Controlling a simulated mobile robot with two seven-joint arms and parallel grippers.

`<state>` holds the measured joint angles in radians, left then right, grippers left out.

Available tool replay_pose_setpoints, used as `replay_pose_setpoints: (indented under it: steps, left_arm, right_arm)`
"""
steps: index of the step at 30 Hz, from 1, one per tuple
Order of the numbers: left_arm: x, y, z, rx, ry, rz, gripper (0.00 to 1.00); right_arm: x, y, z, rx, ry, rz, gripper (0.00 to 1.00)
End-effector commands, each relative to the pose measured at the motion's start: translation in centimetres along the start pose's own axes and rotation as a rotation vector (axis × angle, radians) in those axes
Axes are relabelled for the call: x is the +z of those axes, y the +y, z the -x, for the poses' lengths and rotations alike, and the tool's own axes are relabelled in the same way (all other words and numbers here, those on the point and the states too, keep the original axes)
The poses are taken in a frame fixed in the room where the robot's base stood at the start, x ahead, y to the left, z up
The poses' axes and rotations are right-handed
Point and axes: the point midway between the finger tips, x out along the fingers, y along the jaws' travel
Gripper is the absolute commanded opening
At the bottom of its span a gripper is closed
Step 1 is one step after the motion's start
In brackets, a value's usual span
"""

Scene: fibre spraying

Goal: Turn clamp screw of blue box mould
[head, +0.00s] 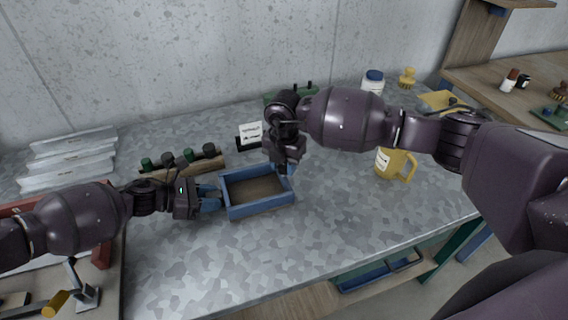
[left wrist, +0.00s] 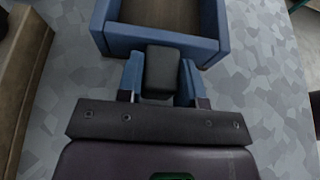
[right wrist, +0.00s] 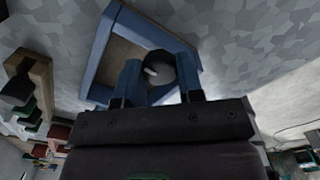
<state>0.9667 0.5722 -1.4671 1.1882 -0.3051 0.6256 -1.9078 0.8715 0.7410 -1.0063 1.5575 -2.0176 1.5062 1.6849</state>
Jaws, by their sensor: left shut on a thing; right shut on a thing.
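The blue box mould (head: 262,207) is an open, shallow frame with a brown floor, lying on the grey mottled table. It also shows in the left wrist view (left wrist: 150,36) and the right wrist view (right wrist: 150,30). My left gripper (head: 212,198) is at its left side; in the left wrist view its blue fingers (left wrist: 160,75) are shut on a dark block (left wrist: 162,68) at the mould's wall. My right gripper (head: 287,168) is at the opposite side; in the right wrist view its fingers (right wrist: 155,80) are shut on a dark round clamp screw knob (right wrist: 161,68), which partly hides the wall.
A wooden rack (head: 160,171) with dark green-capped tools and a white sign card (head: 250,133) stand behind the mould. A yellow jug (head: 388,164) and a white jar with blue lid (head: 373,82) stand to the right.

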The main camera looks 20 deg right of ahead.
Motion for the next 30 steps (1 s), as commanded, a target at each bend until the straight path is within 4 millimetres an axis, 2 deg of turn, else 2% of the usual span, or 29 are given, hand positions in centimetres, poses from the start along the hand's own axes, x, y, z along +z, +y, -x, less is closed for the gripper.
replay_pose_setpoints:
  steps: [11, 12, 17, 26, 30]
  left_arm:
    - [-0.1, 0.0, 0.0, 0.000, 0.001, 0.000, 0.00]
    - [-0.1, 0.0, 0.0, 0.000, 0.001, 0.000, 0.00]
    - [-0.1, 0.0, 0.0, 0.000, 0.001, 0.001, 0.00]
    - [-0.1, 0.0, 0.0, 0.000, 0.001, 0.000, 0.00]
    - [0.0, 0.0, 0.0, 0.000, 0.001, 0.000, 0.00]
  right_arm:
    - [0.1, 0.0, 0.1, 0.000, -0.002, -0.007, 0.11]
    - [0.1, 0.0, 0.1, 0.000, -0.002, -0.007, 0.38]
    - [0.1, 0.0, 0.0, 0.000, -0.001, -0.006, 0.60]
    - [0.0, 0.0, 0.2, 0.000, -0.001, -0.004, 0.60]
    - [0.1, 0.0, 1.3, 0.001, -0.003, -0.005, 0.60]
